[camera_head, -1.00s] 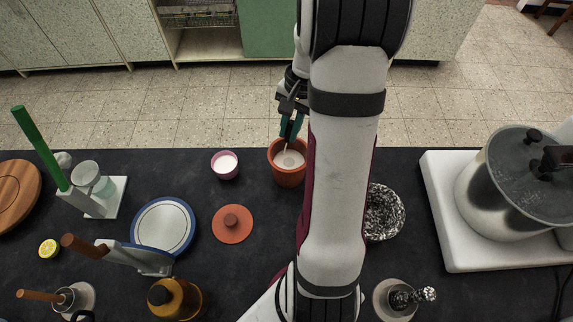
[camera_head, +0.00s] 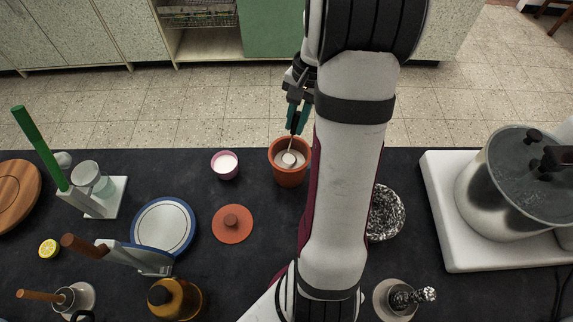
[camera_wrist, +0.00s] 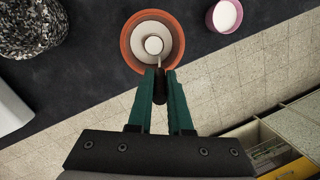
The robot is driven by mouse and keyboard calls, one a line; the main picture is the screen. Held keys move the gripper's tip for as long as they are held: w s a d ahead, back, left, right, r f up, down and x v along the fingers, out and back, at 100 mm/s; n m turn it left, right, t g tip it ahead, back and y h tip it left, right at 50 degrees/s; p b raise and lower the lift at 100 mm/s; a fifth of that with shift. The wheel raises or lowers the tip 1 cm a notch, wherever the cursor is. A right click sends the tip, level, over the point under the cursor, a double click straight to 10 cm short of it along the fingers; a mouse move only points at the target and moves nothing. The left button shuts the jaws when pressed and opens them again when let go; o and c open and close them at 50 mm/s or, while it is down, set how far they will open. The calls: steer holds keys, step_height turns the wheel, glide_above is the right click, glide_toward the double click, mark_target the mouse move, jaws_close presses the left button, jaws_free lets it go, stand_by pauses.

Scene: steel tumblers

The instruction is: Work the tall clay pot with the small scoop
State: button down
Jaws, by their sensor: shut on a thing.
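The tall clay pot (camera_head: 288,177) stands open on the dark counter near its far edge, with pale contents inside. It also shows in the wrist view (camera_wrist: 127,42). The small scoop (camera_head: 289,158) has a round pale bowl that sits over or in the pot's mouth, near its middle; its bowl shows in the wrist view too (camera_wrist: 153,45). I cannot tell how deep it is in the contents. My gripper (camera_head: 297,121) is above the pot's far side, shut on the scoop's dark handle. Its green fingers (camera_wrist: 159,95) flank the handle in the wrist view.
A pink cup with white contents (camera_head: 225,166) stands left of the pot. A terracotta lid (camera_head: 232,224) lies nearer. A speckled bowl (camera_head: 384,214) is to the right, partly behind my arm. A large steel pot (camera_head: 500,200) stands far right.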

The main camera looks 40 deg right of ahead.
steer(key=shift+s+d+r, duration=0.1)
steer(key=shift+d+r, duration=0.1)
steer(key=shift+r, duration=0.95)
steer(key=shift+d+r, duration=0.25)
steer(key=shift+r, duration=0.9)
steer(key=shift+s+d+r, duration=0.1)
steer(key=shift+d+r, duration=0.1)
steer(key=shift+r, duration=0.95)
steer(key=shift+r, duration=2.5)
